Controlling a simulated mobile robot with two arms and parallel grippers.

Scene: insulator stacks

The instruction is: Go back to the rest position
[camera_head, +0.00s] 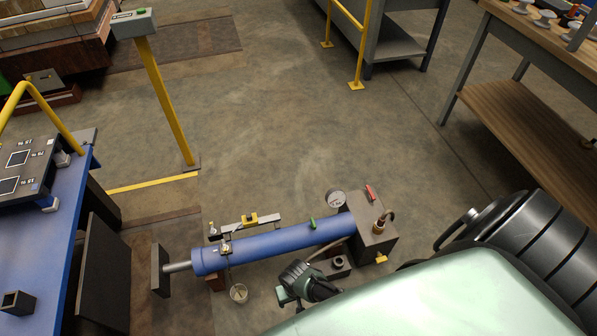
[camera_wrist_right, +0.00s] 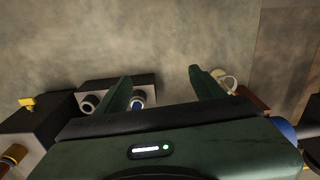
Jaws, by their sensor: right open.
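My right gripper (camera_wrist_right: 160,76) is open, with two dark green fingers apart and nothing held between them. In the head view it shows low in the middle (camera_head: 284,296), near the blue cylinder (camera_head: 280,243). In the right wrist view a small dark block with round fittings (camera_wrist_right: 137,103) shows behind the left finger, and a pale cup (camera_wrist_right: 228,78) lies beyond the right finger. I cannot tell whether the fingers touch either one. My left gripper is in neither view.
The blue cylinder joins a dark end block (camera_head: 372,232). A blue table (camera_head: 62,235) stands left, a yellow post (camera_head: 165,100) behind it. A wooden workbench (camera_head: 540,100) with pale insulator pieces (camera_head: 545,18) stands right. The middle floor is clear.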

